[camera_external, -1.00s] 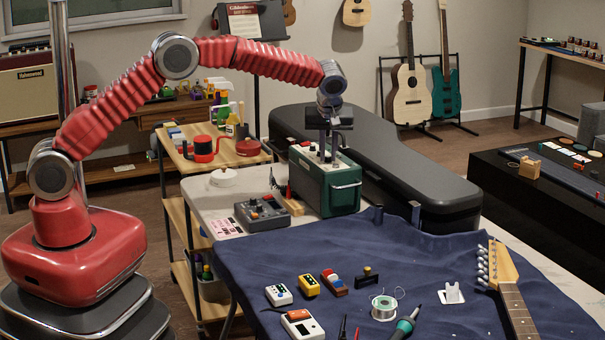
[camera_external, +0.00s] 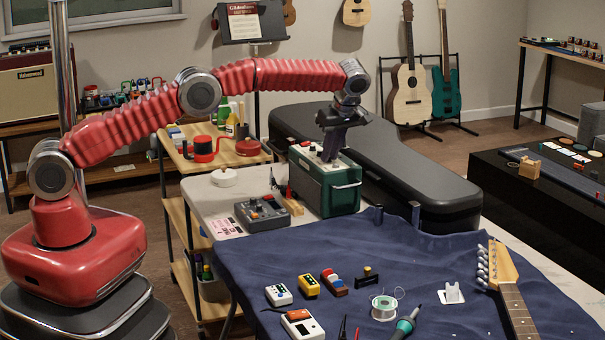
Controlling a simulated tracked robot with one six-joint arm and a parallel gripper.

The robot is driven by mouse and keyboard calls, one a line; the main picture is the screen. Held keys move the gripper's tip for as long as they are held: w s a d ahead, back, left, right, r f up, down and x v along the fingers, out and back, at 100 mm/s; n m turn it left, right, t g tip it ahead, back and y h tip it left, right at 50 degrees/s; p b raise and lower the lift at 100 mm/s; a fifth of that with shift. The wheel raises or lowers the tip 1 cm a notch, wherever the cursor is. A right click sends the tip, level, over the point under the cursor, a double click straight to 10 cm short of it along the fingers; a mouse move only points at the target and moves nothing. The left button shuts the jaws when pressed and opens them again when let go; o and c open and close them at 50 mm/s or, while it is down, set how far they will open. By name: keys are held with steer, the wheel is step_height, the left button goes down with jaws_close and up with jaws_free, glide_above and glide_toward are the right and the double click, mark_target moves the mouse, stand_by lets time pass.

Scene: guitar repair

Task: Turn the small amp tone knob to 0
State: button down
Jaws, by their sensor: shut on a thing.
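The small amp (camera_external: 342,194) is a dark green box with a light top panel and a pale side handle, standing on the back of the workbench. My gripper (camera_external: 328,158) points down onto the amp's top panel and is shut on a knob there. The fingers hide the knob, so its marks and setting cannot be read. Another small knob (camera_external: 312,150) shows on the panel beside the fingers. The gripper body is tilted, with its wide part above and right of the fingertips.
A grey multi-knob box (camera_external: 262,214) stands left of the amp. A black guitar case (camera_external: 420,180) lies close behind and right. Pedals, a solder spool (camera_external: 384,307) and a guitar neck (camera_external: 512,290) lie on the blue cloth (camera_external: 400,255), whose middle is clear.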

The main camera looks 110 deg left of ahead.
steer(key=shift+w, duration=0.1)
stand_by(0.3)
steer(key=c, duration=1.7)
jaws_free()
steer(key=shift+d+m, duration=0.1)
steer(key=shift+m, duration=0.6)
